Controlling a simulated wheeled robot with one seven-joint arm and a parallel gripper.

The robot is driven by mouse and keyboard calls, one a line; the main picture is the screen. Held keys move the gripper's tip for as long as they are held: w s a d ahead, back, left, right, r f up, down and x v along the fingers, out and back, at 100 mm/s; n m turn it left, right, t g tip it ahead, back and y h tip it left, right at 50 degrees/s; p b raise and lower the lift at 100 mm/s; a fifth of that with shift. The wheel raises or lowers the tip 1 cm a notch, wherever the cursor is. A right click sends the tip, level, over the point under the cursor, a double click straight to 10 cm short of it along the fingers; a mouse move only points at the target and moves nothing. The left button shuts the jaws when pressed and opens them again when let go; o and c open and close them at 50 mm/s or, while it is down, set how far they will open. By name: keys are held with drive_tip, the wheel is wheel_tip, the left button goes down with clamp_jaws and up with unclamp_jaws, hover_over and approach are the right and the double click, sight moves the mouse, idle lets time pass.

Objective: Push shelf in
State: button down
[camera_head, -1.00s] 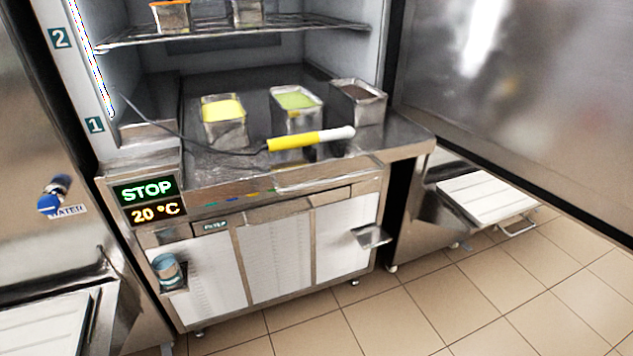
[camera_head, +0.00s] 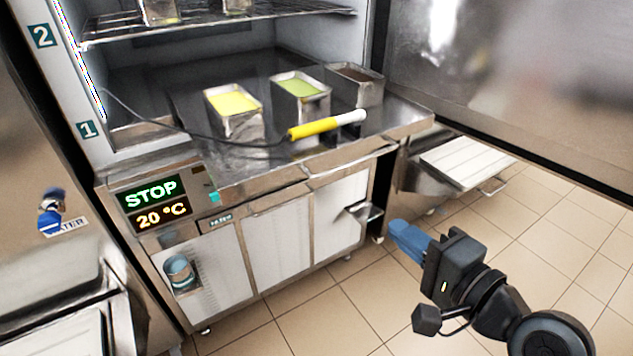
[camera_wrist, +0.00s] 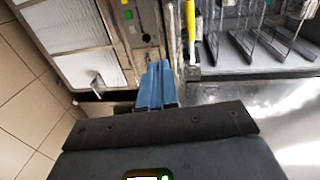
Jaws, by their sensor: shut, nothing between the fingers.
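An open freezer cabinet has a wire shelf (camera_head: 215,22) at level 2. Below it, at level 1, is a flat steel surface (camera_head: 392,122) that reaches out at the front right. Tins with yellow (camera_head: 235,108), green (camera_head: 302,96) and brown (camera_head: 355,82) contents stand on it. I cannot tell how far the wire shelf sticks out. My gripper (camera_head: 404,238) has blue fingers, shut and empty. It is in front of and to the right of the cabinet, below the steel surface, apparently apart from it. The fingers also show in the wrist view (camera_wrist: 157,86).
A yellow and white probe (camera_head: 328,125) on a cable lies at the front of the steel surface. A small metal bracket (camera_head: 368,212) sticks out from the white front panels. A large steel door (camera_head: 520,80) stands open at the right. Tiled floor below is clear.

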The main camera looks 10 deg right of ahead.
drive_tip(key=r+p+x, duration=0.2)
drive_tip(key=x, duration=1.2)
drive_tip(key=shift+w+a, duration=0.25)
drive_tip(key=shift+a, duration=0.2)
